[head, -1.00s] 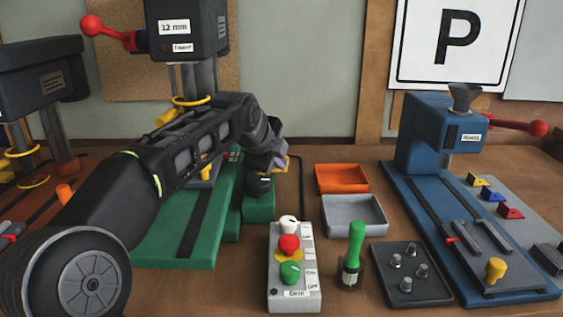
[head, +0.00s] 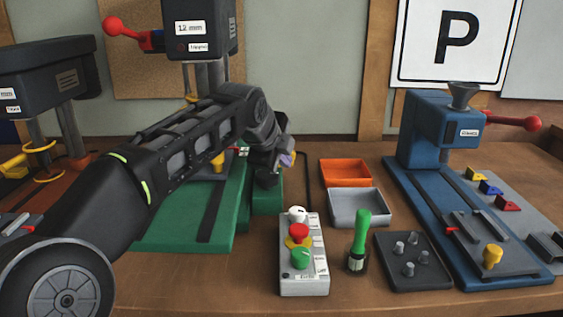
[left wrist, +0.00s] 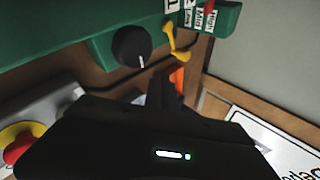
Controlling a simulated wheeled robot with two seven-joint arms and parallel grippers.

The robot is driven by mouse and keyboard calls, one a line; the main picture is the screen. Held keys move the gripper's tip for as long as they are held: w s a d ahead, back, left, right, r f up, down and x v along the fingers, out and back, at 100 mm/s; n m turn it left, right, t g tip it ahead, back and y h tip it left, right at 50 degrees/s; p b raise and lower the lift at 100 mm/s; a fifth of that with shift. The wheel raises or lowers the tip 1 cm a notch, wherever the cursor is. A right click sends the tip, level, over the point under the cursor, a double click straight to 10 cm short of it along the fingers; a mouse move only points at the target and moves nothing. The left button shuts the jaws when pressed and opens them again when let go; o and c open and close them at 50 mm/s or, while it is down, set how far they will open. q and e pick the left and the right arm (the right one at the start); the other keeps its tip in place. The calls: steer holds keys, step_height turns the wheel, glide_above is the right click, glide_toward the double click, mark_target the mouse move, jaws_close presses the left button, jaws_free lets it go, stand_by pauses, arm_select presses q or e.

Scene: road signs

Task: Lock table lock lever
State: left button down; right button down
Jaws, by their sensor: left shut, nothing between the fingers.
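A green drill press (head: 190,225) stands at the left centre, mostly behind my left arm. In the left wrist view a yellow lever (left wrist: 175,42) sits on its green side, between a round black knob (left wrist: 131,46) with a white mark and a label plate reading Low, Mid, High (left wrist: 205,17). I cannot tell whether this is the table lock lever; a yellow handle (head: 217,162) also shows beside the press's column. My left gripper (head: 288,159) is shut and empty, at the right side of the green housing. Its dark fingers (left wrist: 165,85) appear close below the yellow lever; contact cannot be told.
A grey button box (head: 303,265) and a green-handled tool (head: 361,235) stand in front. Orange (head: 346,172) and grey (head: 358,207) trays lie right of the gripper. A blue press (head: 430,130) stands at the right, a dark press (head: 45,75) at the far left.

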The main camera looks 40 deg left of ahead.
arm_select(q)
steer(key=s+d+r, duration=0.2)
steer(key=s+r, duration=0.2)
steer(key=shift+d+r, duration=0.3)
steer(key=shift+r, duration=0.05)
stand_by(0.3)
